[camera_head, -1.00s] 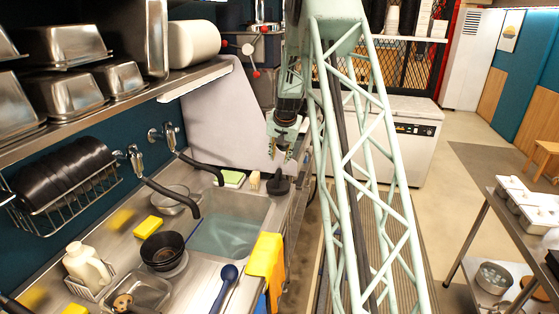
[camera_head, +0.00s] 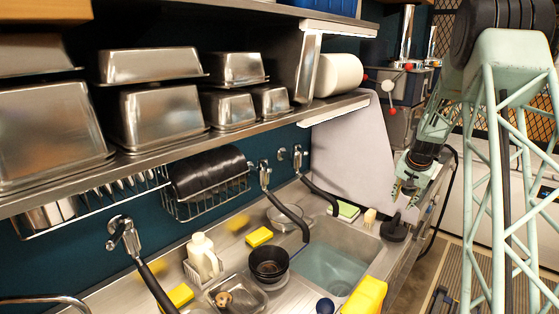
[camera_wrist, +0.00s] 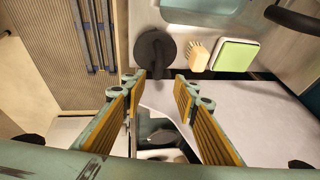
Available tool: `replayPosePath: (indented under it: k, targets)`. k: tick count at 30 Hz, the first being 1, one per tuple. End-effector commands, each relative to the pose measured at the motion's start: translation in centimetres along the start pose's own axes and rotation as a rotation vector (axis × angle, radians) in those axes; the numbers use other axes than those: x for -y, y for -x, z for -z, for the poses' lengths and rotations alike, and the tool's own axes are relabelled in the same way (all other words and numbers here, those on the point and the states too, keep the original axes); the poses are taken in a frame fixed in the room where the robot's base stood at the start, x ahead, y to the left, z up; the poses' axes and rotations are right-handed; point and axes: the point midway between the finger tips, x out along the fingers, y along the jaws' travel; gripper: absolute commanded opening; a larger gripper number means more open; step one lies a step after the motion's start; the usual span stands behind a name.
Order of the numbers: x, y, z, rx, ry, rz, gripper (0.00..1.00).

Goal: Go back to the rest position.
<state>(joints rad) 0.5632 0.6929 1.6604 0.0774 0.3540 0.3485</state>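My gripper (camera_head: 405,193) hangs at the right of the sink counter in the head view, above and close to a black round item with a handle (camera_head: 394,230). In the wrist view my gripper (camera_wrist: 158,88) has its two yellow-padded fingers spread apart, with nothing held between them. The black item (camera_wrist: 155,52) lies beyond the fingertips there, near the counter edge. My green lattice arm fills the right side of the head view.
The sink (camera_head: 335,262) has black faucets over it. A black bowl (camera_head: 268,263), a white bottle (camera_head: 203,256) and sponges stand left of it. A shelf with metal pans (camera_head: 160,112) overhangs the counter. A pale upright panel (camera_head: 350,150) stands behind my gripper.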

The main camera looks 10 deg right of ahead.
Motion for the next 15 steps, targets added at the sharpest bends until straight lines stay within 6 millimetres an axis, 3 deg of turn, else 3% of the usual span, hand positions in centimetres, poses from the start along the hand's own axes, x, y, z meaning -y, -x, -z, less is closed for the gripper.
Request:
replayPosePath:
  k: [8, 15]
  targets:
    - [0.8, 1.4, -0.6, 0.001, 0.016, 0.004, 0.27]
    - [2.7, 5.1, -2.8, 0.010, 0.061, 0.013, 0.27]
